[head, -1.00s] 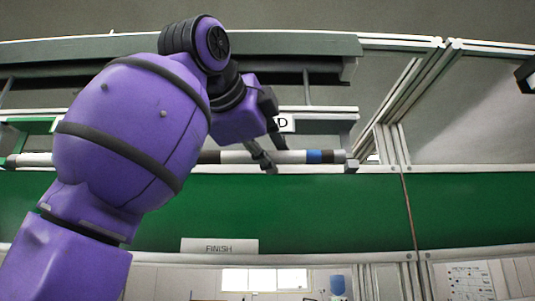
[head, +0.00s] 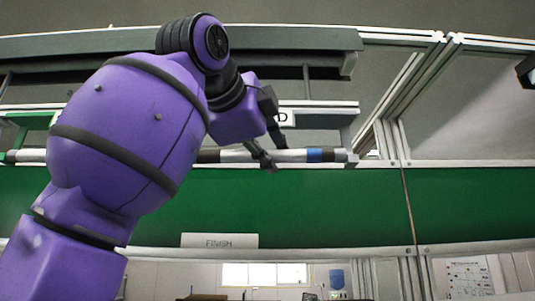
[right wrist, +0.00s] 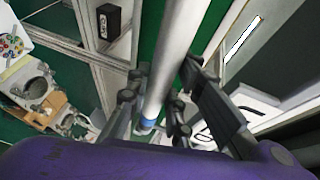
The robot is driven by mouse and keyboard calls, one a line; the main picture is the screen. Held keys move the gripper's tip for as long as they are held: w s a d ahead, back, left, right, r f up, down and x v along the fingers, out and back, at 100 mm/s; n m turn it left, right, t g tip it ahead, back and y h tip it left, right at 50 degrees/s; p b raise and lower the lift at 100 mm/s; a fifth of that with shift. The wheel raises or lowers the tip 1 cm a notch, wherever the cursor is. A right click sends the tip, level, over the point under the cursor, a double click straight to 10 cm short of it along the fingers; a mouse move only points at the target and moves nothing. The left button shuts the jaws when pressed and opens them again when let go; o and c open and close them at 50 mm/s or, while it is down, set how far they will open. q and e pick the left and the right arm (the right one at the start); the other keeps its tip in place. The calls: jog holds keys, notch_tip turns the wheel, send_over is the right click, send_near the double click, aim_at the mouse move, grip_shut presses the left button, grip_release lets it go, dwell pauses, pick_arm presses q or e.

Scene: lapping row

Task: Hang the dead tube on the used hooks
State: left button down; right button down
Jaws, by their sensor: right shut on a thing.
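The tube (head: 290,156) is a long pale tube with dark bands and a blue band towards its right end. It lies level in front of the top of the green panel. My right gripper (head: 268,150) is shut on it, left of the blue band. In the right wrist view the tube (right wrist: 177,60) runs between the fingers (right wrist: 155,100). A grey bracket (head: 351,150) stands at the tube's right end; I cannot tell whether the tube rests on it. A sign ending in "D" (head: 284,119) is mostly hidden by my gripper. My left gripper is not in view.
A long green panel (head: 300,205) spans the view below the tube, with a FINISH label (head: 219,240) at its lower edge. A grey rail (head: 300,41) runs above. Aluminium posts (head: 398,140) stand to the right. A black box (right wrist: 109,20) shows in the right wrist view.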

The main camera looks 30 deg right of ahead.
dwell(0.3)
jog(key=c, duration=1.5)
grip_release()
jog(key=shift+f, duration=0.1)
jog(key=shift+a, duration=0.15)
jog(key=v, duration=0.7)
jog(key=shift+s+a, duration=0.1)
